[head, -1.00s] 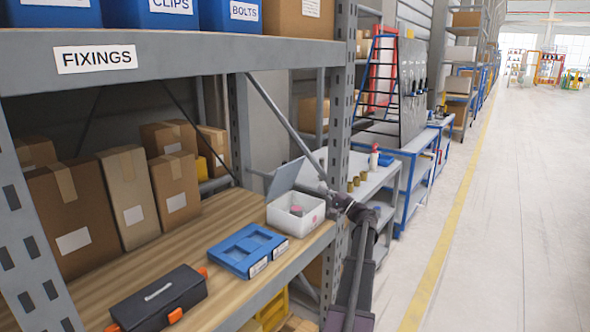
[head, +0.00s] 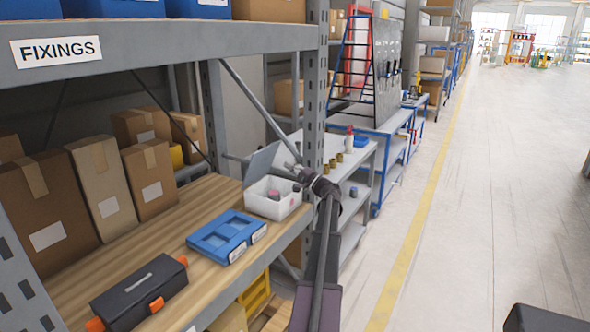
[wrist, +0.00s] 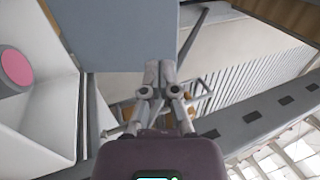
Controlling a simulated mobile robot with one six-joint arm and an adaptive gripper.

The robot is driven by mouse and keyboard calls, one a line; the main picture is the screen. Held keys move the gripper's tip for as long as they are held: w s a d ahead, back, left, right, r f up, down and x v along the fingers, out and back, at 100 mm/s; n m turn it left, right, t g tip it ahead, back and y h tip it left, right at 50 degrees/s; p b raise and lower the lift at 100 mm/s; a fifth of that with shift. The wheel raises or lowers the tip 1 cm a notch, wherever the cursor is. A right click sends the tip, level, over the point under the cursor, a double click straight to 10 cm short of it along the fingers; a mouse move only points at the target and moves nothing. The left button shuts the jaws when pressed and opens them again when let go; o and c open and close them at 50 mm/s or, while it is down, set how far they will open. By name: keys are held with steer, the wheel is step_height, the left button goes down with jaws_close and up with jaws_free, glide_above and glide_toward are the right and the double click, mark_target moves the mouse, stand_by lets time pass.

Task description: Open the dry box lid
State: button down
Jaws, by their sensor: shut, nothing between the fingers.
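The dry box is a white open-topped box (head: 268,206) on the wooden shelf, near its right end. Its blue-grey lid (head: 262,160) stands raised and tilted at the back of the box, so the inside shows. A pink round item (head: 274,195) sits inside; it also shows in the wrist view (wrist: 15,68). My gripper (head: 292,168) is shut and empty, at the right side of the lid above the box's back right corner. In the wrist view the fingertips (wrist: 158,68) overlap the lower edge of the lid (wrist: 122,35); I cannot tell if they touch.
A blue tray (head: 227,235) and a black toolbox (head: 138,293) with orange latches lie left of the box. Cardboard boxes (head: 100,195) stand behind. A grey rack post (head: 315,100) rises close to my arm. The floor aisle (head: 480,200) at right is clear.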

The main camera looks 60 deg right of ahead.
mark_target(268, 152)
steer(key=p+x, duration=0.2)
steer(key=x, duration=0.7)
steer(key=shift+p, duration=0.35)
